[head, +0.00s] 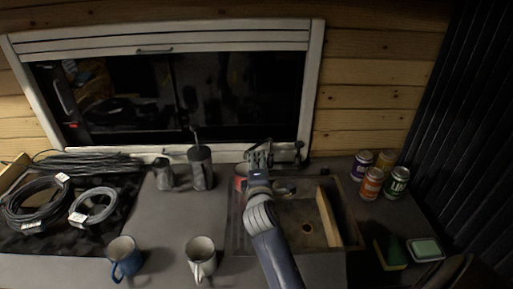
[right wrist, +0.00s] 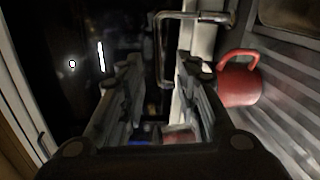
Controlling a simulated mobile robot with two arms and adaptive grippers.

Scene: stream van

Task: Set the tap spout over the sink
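The tap spout (right wrist: 197,17) is a thin bent metal tube in the right wrist view, just ahead of my right fingers. Its upright part shows between the fingertips and its top runs right. In the head view the tap is largely hidden by my gripper. The sink (head: 297,238) is a dark basin with a drain, right of my forearm. My right gripper (head: 260,155) is at the sink's back edge near the window sill. In the wrist view its two fingers (right wrist: 160,72) are apart with nothing clearly held. My left gripper is not in view.
A red mug (right wrist: 240,84) stands beside my right finger on the ridged drainer (right wrist: 285,110). A wooden board (head: 328,217) leans in the sink. Several cans (head: 371,183) stand right of it. A blue mug (head: 124,256) and pale mug (head: 201,259) stand at the front left.

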